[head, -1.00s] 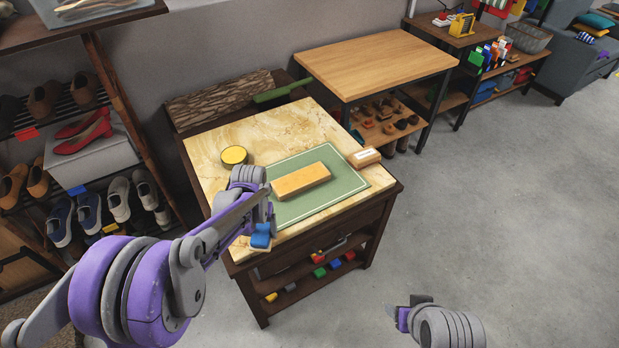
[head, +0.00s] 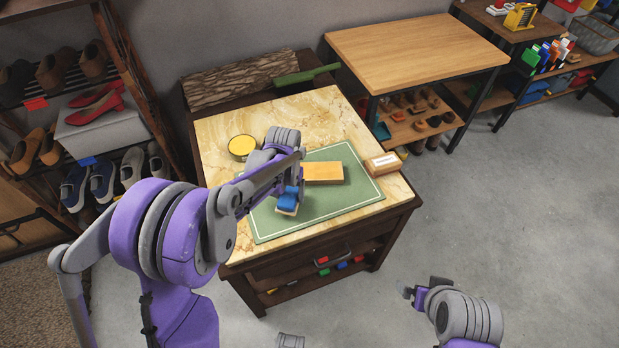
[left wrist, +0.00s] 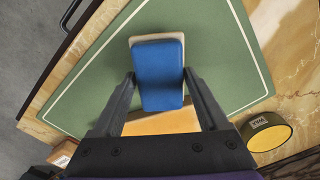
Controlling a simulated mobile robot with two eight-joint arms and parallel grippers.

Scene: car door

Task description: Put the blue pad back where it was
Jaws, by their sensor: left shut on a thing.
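The blue pad (head: 286,202) has a pale base. My left gripper (head: 292,192) is shut on it, above the left part of the green mat (head: 318,209). In the left wrist view the blue pad (left wrist: 157,76) sits between the two fingers, with its pale edge at the far end. A wooden block (head: 325,172) lies on the mat behind the pad; it is partly hidden by the pad in the left wrist view (left wrist: 160,122). I cannot tell whether the pad touches the mat. My right gripper (head: 410,293) is away from the bench, over the floor; its jaws are unclear.
The mat lies on a marble-topped bench (head: 215,135). A yellow-topped tin (head: 242,146) stands at the back left. A labelled wooden box (head: 383,164) is by the mat's right edge. A shoe rack (head: 95,158) stands left; a wooden table (head: 420,50) stands behind.

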